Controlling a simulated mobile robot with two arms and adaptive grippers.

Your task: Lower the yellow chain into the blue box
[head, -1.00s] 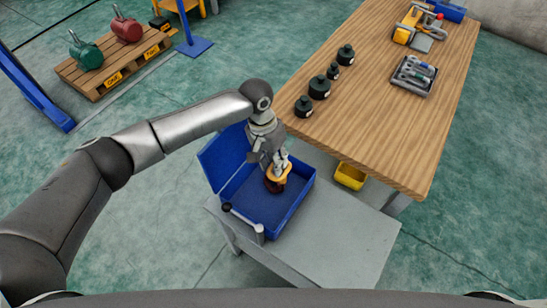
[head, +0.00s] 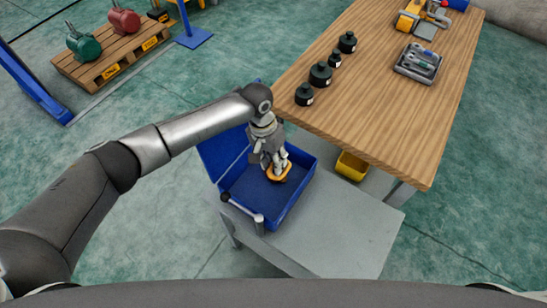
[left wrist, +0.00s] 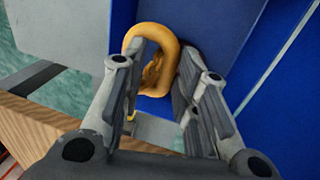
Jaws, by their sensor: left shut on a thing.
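The blue box (head: 291,212) stands on a grey low table with its lid open to the left. The yellow chain (head: 279,173) hangs from my left gripper (head: 277,166), inside the outline of the box. In the left wrist view, one thick yellow link (left wrist: 152,35) shows at the fingers of my left gripper (left wrist: 155,90), with more yellow links behind it against the blue. The gripper is shut on the chain. Whether the chain touches the box floor I cannot tell. My right gripper is not in view.
The grey table (head: 340,230) has free room right of the box. A hammer-like tool (head: 242,208) lies at the box's front left. A wooden table (head: 390,110) with several black weights (head: 320,74) stands behind, a yellow bin (head: 351,166) below it.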

